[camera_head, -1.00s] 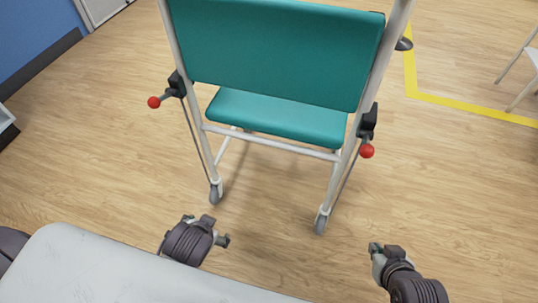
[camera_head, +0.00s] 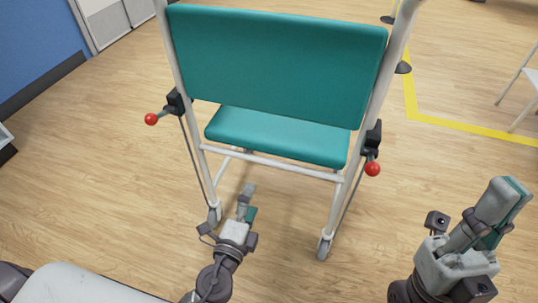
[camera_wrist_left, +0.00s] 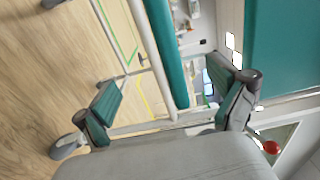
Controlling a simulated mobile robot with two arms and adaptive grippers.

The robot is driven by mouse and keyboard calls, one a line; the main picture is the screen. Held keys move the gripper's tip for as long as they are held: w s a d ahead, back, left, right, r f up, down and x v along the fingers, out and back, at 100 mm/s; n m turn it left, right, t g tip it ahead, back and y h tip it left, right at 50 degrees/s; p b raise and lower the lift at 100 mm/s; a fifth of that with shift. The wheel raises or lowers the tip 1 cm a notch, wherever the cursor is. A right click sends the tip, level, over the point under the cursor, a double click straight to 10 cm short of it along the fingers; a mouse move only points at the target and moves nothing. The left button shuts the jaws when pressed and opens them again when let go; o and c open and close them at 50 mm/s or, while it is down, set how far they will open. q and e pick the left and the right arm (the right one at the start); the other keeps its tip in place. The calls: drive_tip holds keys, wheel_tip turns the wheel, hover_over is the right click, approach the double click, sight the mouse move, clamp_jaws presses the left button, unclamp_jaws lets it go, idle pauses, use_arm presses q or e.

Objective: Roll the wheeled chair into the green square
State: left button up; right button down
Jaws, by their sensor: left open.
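The wheeled chair has a teal backrest (camera_head: 275,65), a teal seat (camera_head: 280,135) and a white tube frame on small casters. It stands upright in front of me with its back towards me. My left gripper (camera_head: 247,203) is open and low behind the chair, between its rear legs in the picture. In the left wrist view its fingers (camera_wrist_left: 165,78) are spread, with chair tubes and teal panels beyond. I cannot tell whether it touches the frame. My right gripper (camera_head: 500,212) is raised to the right, apart from the chair. A green floor line (camera_wrist_left: 118,48) shows in the left wrist view.
Red-knobbed levers stick out at the chair's left (camera_head: 151,119) and right (camera_head: 372,169) sides. A yellow floor line (camera_head: 470,127) lies to the right, near a white-legged piece of furniture (camera_head: 520,85). A blue wall (camera_head: 35,40) is at the left. Wood floor is open around the chair.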

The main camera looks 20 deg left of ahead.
use_arm(q)
drive_tip(key=p, duration=0.2)
approach(270, 155)
drive_tip(key=w, duration=1)
drive_tip(key=shift+w+d+r, duration=0.1)
drive_tip(key=shift+w+r, duration=0.1)
drive_tip(key=shift+w, duration=0.15)
drive_tip(key=c, duration=1.8)
drive_tip(key=shift+f, duration=0.15)
clamp_jaws()
